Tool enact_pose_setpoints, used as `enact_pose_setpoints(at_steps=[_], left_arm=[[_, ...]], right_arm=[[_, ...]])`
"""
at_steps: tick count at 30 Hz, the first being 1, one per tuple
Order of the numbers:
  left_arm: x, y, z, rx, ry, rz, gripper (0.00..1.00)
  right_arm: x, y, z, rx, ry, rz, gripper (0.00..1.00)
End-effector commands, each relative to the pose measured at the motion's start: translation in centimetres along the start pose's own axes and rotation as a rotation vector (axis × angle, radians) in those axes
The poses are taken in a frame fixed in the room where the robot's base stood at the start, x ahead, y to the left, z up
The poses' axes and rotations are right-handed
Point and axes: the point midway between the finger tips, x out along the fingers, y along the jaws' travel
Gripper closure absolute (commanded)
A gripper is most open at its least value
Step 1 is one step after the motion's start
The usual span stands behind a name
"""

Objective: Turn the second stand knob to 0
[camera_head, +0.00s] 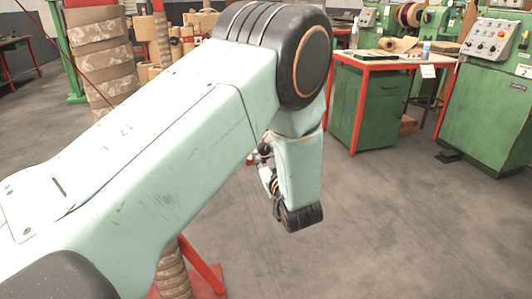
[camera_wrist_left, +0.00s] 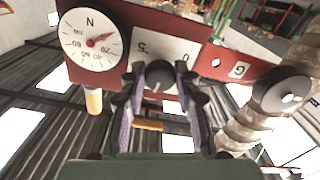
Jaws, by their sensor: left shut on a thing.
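In the left wrist view a black knob (camera_wrist_left: 159,75) sits on a white plate (camera_wrist_left: 150,48) marked 5 on the left and 0 on the right, both upside down. The plate is fixed to a dark red stand panel (camera_wrist_left: 190,24). My left gripper (camera_wrist_left: 160,84) has one dark finger on each side of the knob and is shut on it. The knob's exact setting is hard to read. In the head view my left arm hides the stand's panel and most of the left gripper. My right gripper is in neither view.

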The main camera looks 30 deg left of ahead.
Motion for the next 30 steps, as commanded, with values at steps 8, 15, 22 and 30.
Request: enact_pose_setpoints(at_steps=[8,15,22,30], left_arm=[[-0.01,0.10,-0.09,-0.262,0.001,0.001,1.00],[0.00,0.12,-0.09,-0.490,0.002,0.001,1.00],[0.01,0.13,-0.11,-0.709,0.002,0.001,1.00],[0.02,0.13,-0.13,-0.966,0.003,0.000,1.00]], right_arm=[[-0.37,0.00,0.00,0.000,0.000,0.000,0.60],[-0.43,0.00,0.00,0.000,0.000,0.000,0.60],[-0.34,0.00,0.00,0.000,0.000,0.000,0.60],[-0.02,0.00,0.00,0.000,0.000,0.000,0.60]])
